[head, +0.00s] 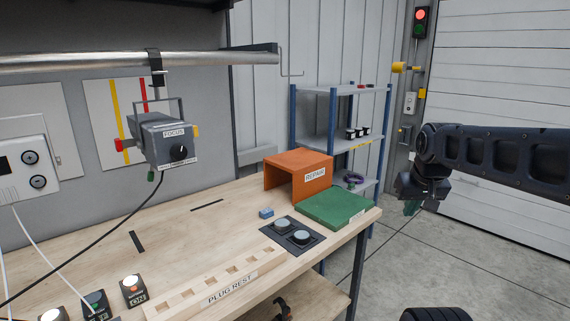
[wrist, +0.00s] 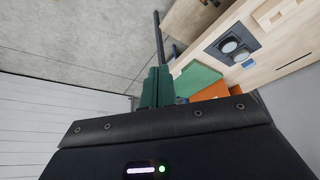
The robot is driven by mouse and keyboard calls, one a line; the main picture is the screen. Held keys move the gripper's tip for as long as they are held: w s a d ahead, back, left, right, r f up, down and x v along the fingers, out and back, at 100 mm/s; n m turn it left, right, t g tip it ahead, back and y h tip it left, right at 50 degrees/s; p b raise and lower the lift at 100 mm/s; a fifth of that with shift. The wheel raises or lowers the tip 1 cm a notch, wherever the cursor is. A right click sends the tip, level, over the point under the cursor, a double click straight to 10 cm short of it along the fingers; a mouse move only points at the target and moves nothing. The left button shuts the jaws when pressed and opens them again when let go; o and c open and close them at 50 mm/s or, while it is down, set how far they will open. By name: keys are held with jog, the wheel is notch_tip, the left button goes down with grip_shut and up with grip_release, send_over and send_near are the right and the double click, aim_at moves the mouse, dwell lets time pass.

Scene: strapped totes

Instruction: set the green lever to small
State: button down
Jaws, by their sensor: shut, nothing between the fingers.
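A grey lamp (head: 166,138) labelled FOCUS hangs from the rail at the left of the head view. A small green knob (head: 150,176) sticks out under its lower left edge; it looks like the green lever. A red knob (head: 124,145) is at the lamp's left, a yellow tab (head: 196,131) at its right, and a black dial on its front. The small lettering near the lamp's lower edge is unreadable. My gripper (head: 413,208) is far right of the lamp, over the floor beyond the bench. Its green fingers (wrist: 157,86) are together and empty in the wrist view.
The wooden bench (head: 180,233) holds an orange REPAIR box (head: 297,176), a green board (head: 335,210), a plate with two round buttons (head: 292,235) and a blue block (head: 266,213). A black cable hangs from the lamp. Blue-posted shelves (head: 340,140) stand behind.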

jog(key=w+a+r+n+g+y, duration=0.2)
jog(key=w+a+r+g, duration=0.1)
jog(key=w+a, duration=0.85)
jog(key=n+g+y, duration=0.7)
jog(key=g+y, duration=0.6)
jog(key=g, duration=0.4)
send_near(153, 177)
jog(key=x, duration=0.6)
jog(key=shift+w+a+f, duration=0.1)
jog(key=shift+w+a, duration=0.1)
jog(key=shift+a, duration=0.35)
